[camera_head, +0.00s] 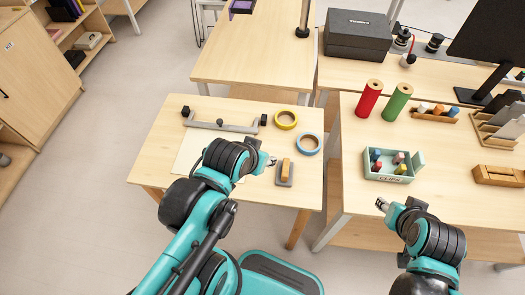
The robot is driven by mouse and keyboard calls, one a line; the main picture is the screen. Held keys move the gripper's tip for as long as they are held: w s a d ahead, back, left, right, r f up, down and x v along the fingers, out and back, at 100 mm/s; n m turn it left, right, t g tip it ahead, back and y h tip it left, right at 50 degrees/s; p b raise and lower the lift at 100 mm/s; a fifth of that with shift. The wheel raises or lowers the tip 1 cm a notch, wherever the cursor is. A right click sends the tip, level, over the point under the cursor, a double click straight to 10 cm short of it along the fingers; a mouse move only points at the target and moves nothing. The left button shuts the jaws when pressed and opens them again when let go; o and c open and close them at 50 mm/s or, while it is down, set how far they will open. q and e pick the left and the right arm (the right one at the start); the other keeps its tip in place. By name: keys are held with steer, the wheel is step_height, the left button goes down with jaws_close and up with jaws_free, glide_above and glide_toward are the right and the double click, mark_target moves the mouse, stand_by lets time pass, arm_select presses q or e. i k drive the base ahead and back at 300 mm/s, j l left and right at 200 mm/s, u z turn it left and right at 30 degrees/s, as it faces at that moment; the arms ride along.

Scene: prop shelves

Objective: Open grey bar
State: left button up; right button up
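A grey bar (221,127) lies near the back left of the small wooden table (170,168). It has black blocks at both ends and a dark knob near its middle. My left gripper (271,160) is over the same table, to the right of and nearer than the bar, clear of it. It is too small in view to tell whether it is open or shut. My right gripper (381,204) is at the front left of the right table, below the green box, with its fingertips slightly apart and nothing between them. Part of the table is hidden behind my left arm.
A yellow tape roll (286,113), a blue tape roll (308,137) and a grey block with a wooden handle (285,174) sit right of the bar. A pale green box (390,177), red spool (368,98) and green spool (397,102) stand on the right table.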

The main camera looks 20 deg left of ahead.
mark_target(219, 126)
steer(key=u, duration=1.35)
steer(key=k+z, duration=0.2)
steer(key=k+j, duration=0.05)
